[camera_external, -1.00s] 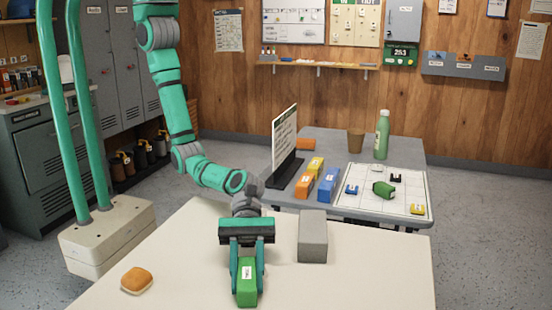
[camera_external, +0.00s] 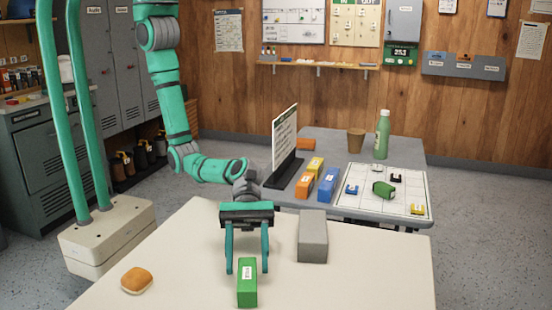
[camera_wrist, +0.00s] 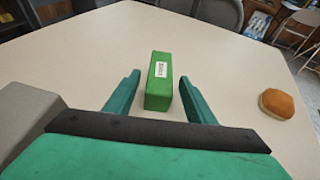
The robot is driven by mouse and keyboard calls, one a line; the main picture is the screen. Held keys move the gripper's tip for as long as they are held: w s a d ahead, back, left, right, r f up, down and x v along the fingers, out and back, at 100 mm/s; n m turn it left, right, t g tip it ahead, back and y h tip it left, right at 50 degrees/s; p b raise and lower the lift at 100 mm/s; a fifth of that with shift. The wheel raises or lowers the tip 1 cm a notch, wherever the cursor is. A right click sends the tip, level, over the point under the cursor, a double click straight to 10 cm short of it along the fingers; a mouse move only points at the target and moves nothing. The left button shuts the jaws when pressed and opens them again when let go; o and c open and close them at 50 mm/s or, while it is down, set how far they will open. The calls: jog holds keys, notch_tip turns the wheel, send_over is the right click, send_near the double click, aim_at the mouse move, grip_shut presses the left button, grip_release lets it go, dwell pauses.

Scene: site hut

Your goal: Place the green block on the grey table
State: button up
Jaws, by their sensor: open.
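The green block (camera_external: 247,284) lies on the white table (camera_external: 370,275) near its front, with a white label facing up. My gripper (camera_external: 248,268) is open just behind and above the block, its two fingers apart with nothing held. In the wrist view the green block (camera_wrist: 159,82) sits beyond and between the open fingertips (camera_wrist: 162,80). The grey table (camera_external: 330,150) stands behind the white table, carrying several items.
A grey block (camera_external: 312,236) stands to the right of my gripper. A bread roll (camera_external: 136,280) lies at the left. On the grey table are a sign (camera_external: 284,140), orange, yellow and blue blocks (camera_external: 328,184), a white grid board (camera_external: 400,178), a cup (camera_external: 356,141) and a green bottle (camera_external: 382,135).

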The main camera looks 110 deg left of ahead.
aim_at(247, 270)
jog(key=shift+o, duration=0.4)
jog(key=v, duration=0.7)
jog(key=shift+a+r, duration=0.15)
jog(key=shift+a, duration=0.1)
jog(key=shift+w+d+r, duration=0.15)
jog(key=shift+w+d, duration=0.4)
jog(key=shift+d, duration=0.05)
jog(key=x, duration=0.4)
jog(key=shift+d, duration=0.15)
jog(key=shift+s+x, duration=0.15)
jog(key=shift+x, duration=1.4)
jog(key=shift+s+x, duration=0.2)
jog(key=shift+x, duration=1.35)
jog(key=shift+d, duration=0.1)
jog(key=c, duration=1.3)
